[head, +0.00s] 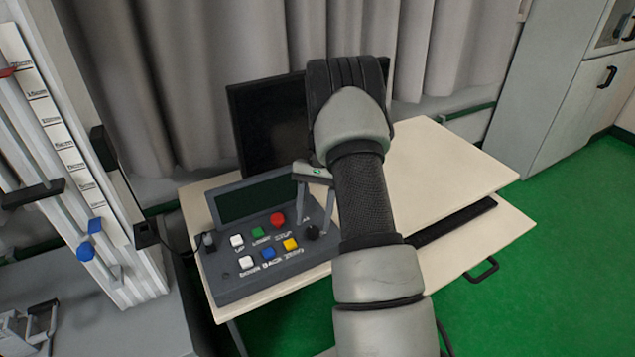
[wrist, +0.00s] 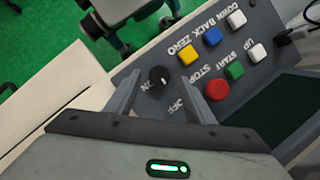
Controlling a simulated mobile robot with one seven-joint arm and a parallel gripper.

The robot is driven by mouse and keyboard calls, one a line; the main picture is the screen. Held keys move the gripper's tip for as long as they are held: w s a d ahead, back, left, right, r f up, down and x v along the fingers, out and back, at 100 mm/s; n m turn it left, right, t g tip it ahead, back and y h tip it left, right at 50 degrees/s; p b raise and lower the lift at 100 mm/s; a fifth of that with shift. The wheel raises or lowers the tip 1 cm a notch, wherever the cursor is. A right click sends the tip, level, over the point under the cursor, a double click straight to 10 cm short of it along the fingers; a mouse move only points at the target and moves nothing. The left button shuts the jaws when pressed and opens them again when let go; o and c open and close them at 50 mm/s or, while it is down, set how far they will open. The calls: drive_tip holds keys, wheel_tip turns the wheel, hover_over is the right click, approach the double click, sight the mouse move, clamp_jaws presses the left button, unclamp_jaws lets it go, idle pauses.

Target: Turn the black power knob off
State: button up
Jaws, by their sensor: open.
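The black power knob (head: 312,232) is a small round dial at the right end of the grey control box (head: 225,284). In the wrist view the knob (wrist: 159,79) has a white pointer line, with an ON label on one side and an OFF label on the other. The pointer looks nearer ON, but I cannot tell its exact angle. My gripper (head: 316,222) is open over the knob. In the wrist view its two fingers (wrist: 158,86) stand on either side of the knob, apart from it, with nothing held between them.
The box carries a red stop button (head: 277,219), several other coloured buttons and a dark display (head: 255,197). A black monitor (head: 265,125) stands behind on the cream desk (head: 440,165). A tall rail with labels (head: 60,140) stands at left.

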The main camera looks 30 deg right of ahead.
drive_tip(key=p+v, duration=0.1)
drive_tip(key=v, duration=1.4)
drive_tip(key=shift+r, duration=0.2)
drive_tip(key=s+a+r+n+t+h+p, duration=0.1)
drive_tip(key=s+a+r+p, duration=0.2)
drive_tip(key=r, duration=0.4)
drive_tip(key=s+a+r+n+t, duration=0.1)
drive_tip(key=s+a+r+t, duration=0.2)
drive_tip(key=r, duration=0.4)
drive_tip(key=s+a+r+n+h+p, duration=0.1)
drive_tip(key=s+a+r+n+p, duration=0.1)
drive_tip(key=s+a+r, duration=0.45)
drive_tip(key=s+a+r+n+t+p, duration=0.1)
drive_tip(key=s+a+r+n+t, duration=0.1)
drive_tip(key=s, duration=0.6)
drive_tip(key=s+a+r+n+t+h+p, duration=0.1)
drive_tip(key=s+a+r+n+t+p, duration=0.1)
drive_tip(key=s, duration=0.6)
drive_tip(key=shift+a+t, duration=0.5)
drive_tip(key=shift+a, duration=0.7)
